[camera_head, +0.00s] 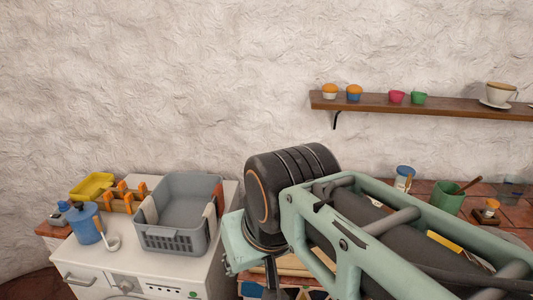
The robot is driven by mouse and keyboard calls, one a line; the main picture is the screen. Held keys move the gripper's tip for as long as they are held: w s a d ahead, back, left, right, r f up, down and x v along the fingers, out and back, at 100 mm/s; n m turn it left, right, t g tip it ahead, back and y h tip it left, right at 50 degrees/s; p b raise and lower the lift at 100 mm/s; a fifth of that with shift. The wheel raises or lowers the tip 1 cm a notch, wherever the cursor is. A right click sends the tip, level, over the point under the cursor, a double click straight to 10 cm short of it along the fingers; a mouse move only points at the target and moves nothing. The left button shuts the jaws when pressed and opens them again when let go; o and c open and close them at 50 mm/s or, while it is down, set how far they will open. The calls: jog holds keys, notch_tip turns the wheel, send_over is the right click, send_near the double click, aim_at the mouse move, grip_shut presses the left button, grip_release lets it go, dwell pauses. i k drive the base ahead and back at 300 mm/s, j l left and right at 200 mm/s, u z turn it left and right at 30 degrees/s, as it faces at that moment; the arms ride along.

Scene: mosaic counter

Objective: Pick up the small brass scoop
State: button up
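I cannot make out a brass scoop for certain. A small pale ladle-shaped utensil (112,243) leans by the blue bottle on the white appliance at the left, but it looks silvery rather than brass. My arm fills the lower middle and right of the view and covers much of the counter behind it. A thin yellow strip shows through a gap in the arm, too little to identify. My gripper's fingers do not show.
A grey basket (172,243), yellow tray (91,186) and blue bottle (84,224) crowd the white appliance (80,277). A green mug (447,199), a blue-and-white cup (403,172) and a small jar (491,207) stand at the right. A wall shelf (440,107) holds several cups.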

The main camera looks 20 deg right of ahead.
aim_at(410, 175)
jog(key=l, duration=0.8)
jog(key=k+l, duration=0.1)
jog(key=l, duration=0.7)
jog(key=k+l+z, duration=0.15)
jog(key=l+z, duration=0.1)
jog(key=l, duration=0.2)
jog(key=i+u, duration=0.25)
jog(key=k+j, duration=0.05)
jog(key=k, duration=0.05)
